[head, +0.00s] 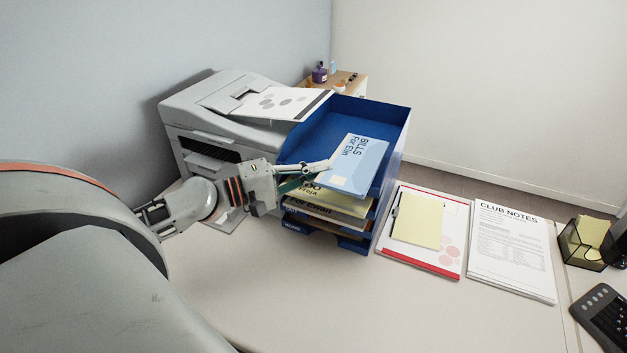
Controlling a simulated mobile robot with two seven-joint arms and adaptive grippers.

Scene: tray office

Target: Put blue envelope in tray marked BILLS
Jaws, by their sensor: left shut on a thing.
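The light blue envelope (358,163), printed "BILLS For Elin", is at the open front of the top tray of a blue tray stack (397,120). Its far part is over the tray floor and its near edge is at the front opening. I cannot tell whether it touches the tray floor. My left gripper (322,170) is shut on the envelope's left edge. The lower trays hold papers and envelopes, one reading "For Ewan" (318,222). My right gripper is out of view.
A grey printer (190,110) with a printed sheet (280,102) on top stands left of the stack. A yellow pad (418,218) on papers, club notes (510,250), a mesh holder (585,245) and a keypad (605,315) lie right. The front desk is clear.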

